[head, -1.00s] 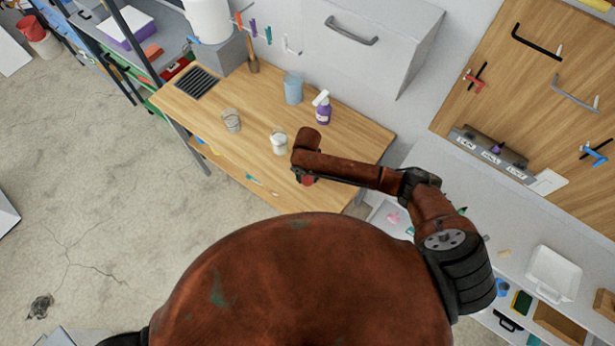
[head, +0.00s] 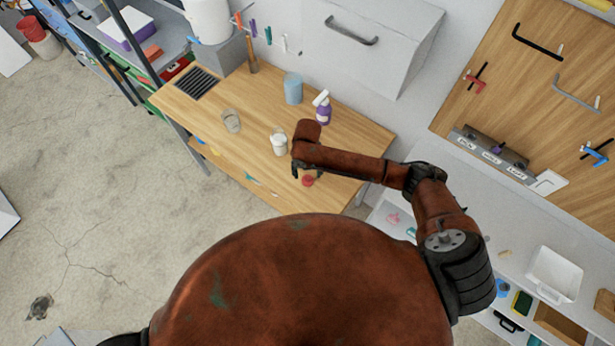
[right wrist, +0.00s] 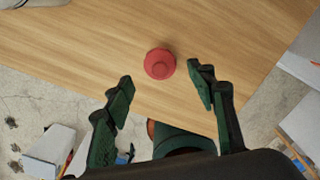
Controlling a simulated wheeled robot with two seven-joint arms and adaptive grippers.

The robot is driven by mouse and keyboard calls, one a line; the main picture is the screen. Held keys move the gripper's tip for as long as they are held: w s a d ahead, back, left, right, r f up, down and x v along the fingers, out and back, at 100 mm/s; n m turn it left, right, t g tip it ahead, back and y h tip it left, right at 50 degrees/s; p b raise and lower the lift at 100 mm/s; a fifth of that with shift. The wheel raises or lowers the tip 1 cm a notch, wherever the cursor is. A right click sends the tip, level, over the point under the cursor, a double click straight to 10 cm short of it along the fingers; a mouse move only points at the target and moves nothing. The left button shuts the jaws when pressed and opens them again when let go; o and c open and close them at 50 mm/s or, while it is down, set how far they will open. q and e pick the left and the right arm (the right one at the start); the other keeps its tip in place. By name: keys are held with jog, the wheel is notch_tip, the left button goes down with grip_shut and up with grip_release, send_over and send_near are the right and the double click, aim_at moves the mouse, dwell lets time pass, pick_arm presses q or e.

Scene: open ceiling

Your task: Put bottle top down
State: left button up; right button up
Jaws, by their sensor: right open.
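A small round red bottle top (head: 308,180) sits on the wooden table near its front edge, right of the middle. It also shows in the right wrist view (right wrist: 160,63), with a smaller raised disc in its middle. My right gripper (head: 297,170) is just left of and above it in the head view. In the right wrist view my right gripper (right wrist: 161,76) is open, its dark green fingers spread wide with the red top just beyond the tips, between their lines. Nothing is between the fingers. My left gripper is not in view.
The wooden table (head: 330,140) also bears a glass with white contents (head: 279,144), an emptier glass (head: 231,121), a blue cup (head: 293,88) and a purple spray bottle (head: 323,108). Bare wood surrounds the red top.

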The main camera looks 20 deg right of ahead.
aim_at(307, 177)
notch_tip(307, 177, up, 8)
jog(key=shift+f, duration=0.15)
dwell(0.6)
